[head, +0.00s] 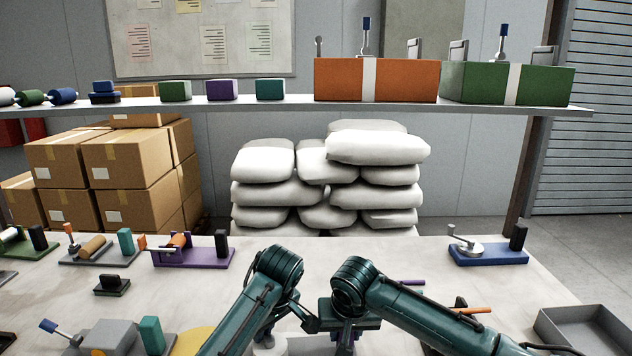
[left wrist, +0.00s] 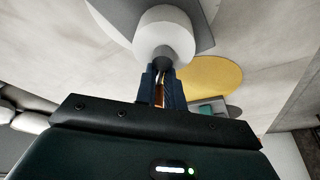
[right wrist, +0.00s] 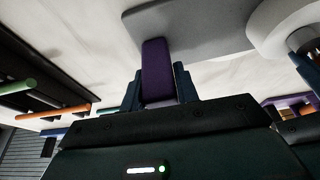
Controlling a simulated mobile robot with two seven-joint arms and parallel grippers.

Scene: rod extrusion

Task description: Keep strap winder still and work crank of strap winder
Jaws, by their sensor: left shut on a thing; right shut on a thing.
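The strap winder has a grey base plate (right wrist: 200,28), a pale round drum (right wrist: 275,22) and a purple upright grip block (right wrist: 156,68). In the head view my arms largely cover it; the drum (head: 270,345) shows at the bottom edge. My right gripper (right wrist: 160,95) is shut on the purple block, one finger on each side. My left gripper (left wrist: 160,90) is shut on a thin part of the crank, just beside a white cylinder (left wrist: 163,35). The crank's held part is mostly hidden between the fingers. In the head view my left gripper (head: 264,333) is partly hidden by its arm.
A yellow disc (head: 196,341) and a grey device with a teal block (head: 151,334) lie left of the winder. An orange rod (head: 470,310) and a grey tray (head: 585,328) are to the right. A blue-based crank device (head: 488,255) stands behind right.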

